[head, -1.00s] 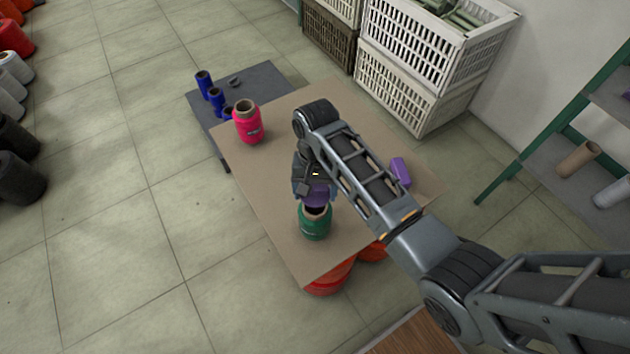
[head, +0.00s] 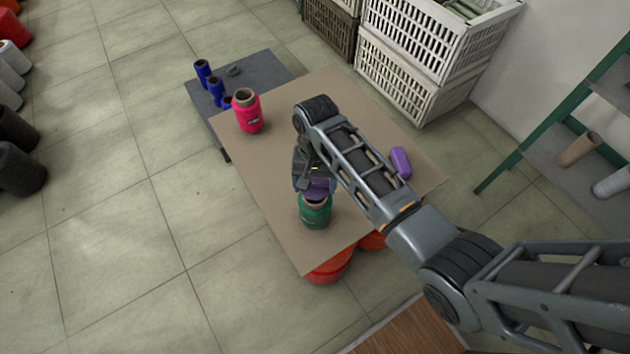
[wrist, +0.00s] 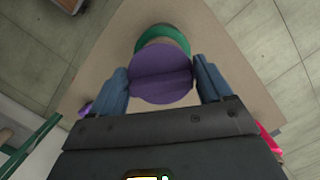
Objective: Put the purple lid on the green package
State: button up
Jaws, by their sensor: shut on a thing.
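The green package (head: 315,213) stands upright on the brown table, near its front edge in the head view. Its pale top and green rim (wrist: 178,38) show beyond the lid in the wrist view. My gripper (head: 317,188) is shut on the purple lid (wrist: 162,75), with a finger on each side of it. In the head view the lid (head: 319,187) is at the top of the green package, and part of the package's opening shows below it. The lid overlaps the package in the wrist view. I cannot tell whether they touch.
A pink package (head: 248,112) stands at the table's far left corner. A purple object (head: 400,163) lies on the right of the brown table (head: 262,180). Blue spools (head: 215,90) stand on a grey platform behind. White crates (head: 408,90) stand at the back.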

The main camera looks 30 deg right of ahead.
jog(key=shift+f, duration=0.15)
jog(key=shift+f+b, duration=1.2)
jog(key=shift+f, duration=0.7)
jog(key=o, duration=0.9)
jog(key=shift+w+d+r, duration=0.1)
jog(key=shift+w+r, duration=0.05)
jog(key=shift+r, duration=1.15)
jog(key=shift+w+d+r, duration=0.15)
jog(key=shift+r, duration=1.1)
jog(key=shift+w+d+r, duration=0.1)
jog(key=shift+w+r, duration=0.05)
jog(key=shift+r, duration=1.15)
